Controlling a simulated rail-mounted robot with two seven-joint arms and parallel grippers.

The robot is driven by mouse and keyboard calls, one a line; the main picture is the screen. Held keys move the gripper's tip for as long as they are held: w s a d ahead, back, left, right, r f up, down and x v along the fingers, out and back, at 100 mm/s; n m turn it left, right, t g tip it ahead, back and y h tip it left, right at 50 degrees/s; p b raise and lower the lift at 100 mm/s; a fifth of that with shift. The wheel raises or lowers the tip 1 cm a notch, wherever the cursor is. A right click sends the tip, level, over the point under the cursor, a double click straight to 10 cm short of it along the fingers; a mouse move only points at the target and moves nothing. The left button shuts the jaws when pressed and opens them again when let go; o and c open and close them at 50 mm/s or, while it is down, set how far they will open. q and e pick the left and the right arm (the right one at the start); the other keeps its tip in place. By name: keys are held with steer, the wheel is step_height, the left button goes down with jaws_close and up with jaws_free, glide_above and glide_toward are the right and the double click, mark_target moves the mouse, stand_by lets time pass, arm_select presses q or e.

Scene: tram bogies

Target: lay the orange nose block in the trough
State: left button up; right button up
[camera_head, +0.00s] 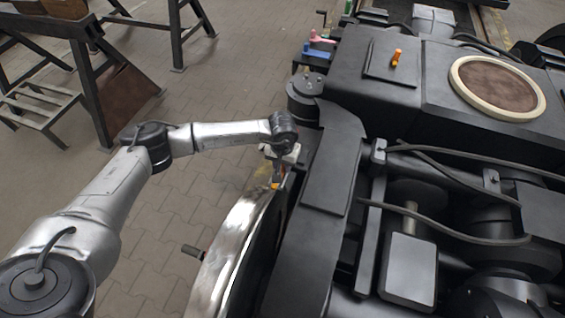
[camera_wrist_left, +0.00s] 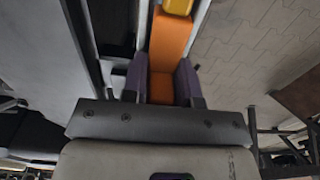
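My left gripper (camera_head: 276,180) is beside the upper end of the shiny wheel, at the left edge of the dark bogie frame. In the left wrist view its two purple fingers (camera_wrist_left: 162,82) lie against both sides of an orange block (camera_wrist_left: 169,42), which I take as the orange nose block. The block extends beyond the fingertips, and a yellow piece (camera_wrist_left: 178,6) shows at its far end. In the head view only a small orange-yellow bit (camera_head: 275,186) shows below the gripper. I cannot make out the trough for certain. My right gripper is not in view.
The shiny wheel (camera_head: 232,250) curves below the gripper, close to the bogie frame (camera_head: 325,170). An orange item (camera_head: 397,57) rests on the bogie top near a round brown disc (camera_head: 497,86). Coloured items (camera_head: 318,45) sit on a small shelf.

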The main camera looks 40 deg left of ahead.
arm_select(q)
steer(key=o, duration=0.5)
steer(key=shift+r, duration=0.1)
step_height(320, 180, up, 12)
steer(key=p, duration=0.4)
steer(key=shift+p, duration=0.35)
steer(key=shift+r, duration=0.8)
